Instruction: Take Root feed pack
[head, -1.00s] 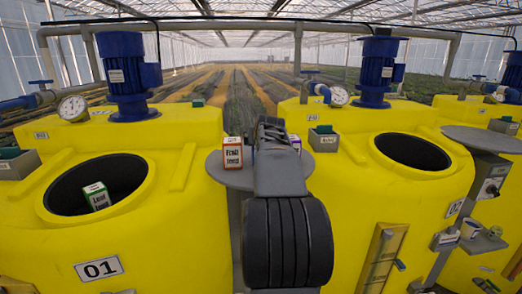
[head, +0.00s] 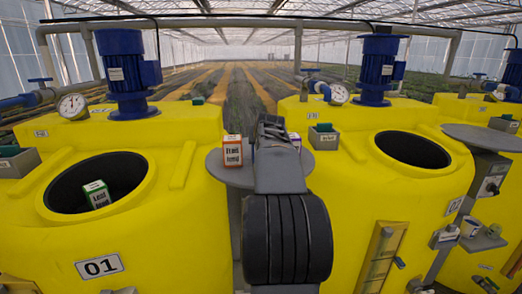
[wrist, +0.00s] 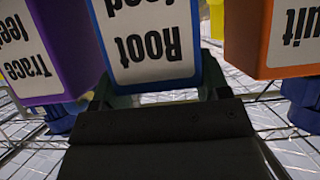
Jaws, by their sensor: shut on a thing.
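The Root feed pack (wrist: 150,45), white with blue edges, fills the top middle of the wrist view, where its label reads upside down. My gripper (wrist: 160,92) is shut on it, with a finger at each side. In the head view my gripper (head: 270,128) is over the small grey round shelf (head: 222,177) between two yellow tanks, and my arm hides the Root feed pack there. The orange-edged Fruit feed pack (head: 232,151) stands just left of my gripper. The purple-edged Trace feed pack (wrist: 55,50) is on the other side, mostly hidden in the head view.
Tank 01 (head: 190,235) at left has a round opening with a green-edged Leaf feed pack (head: 97,193) in it. The right tank (head: 355,215) has a dark, open hatch (head: 412,150). A larger, bare grey round plate (head: 485,138) is at far right.

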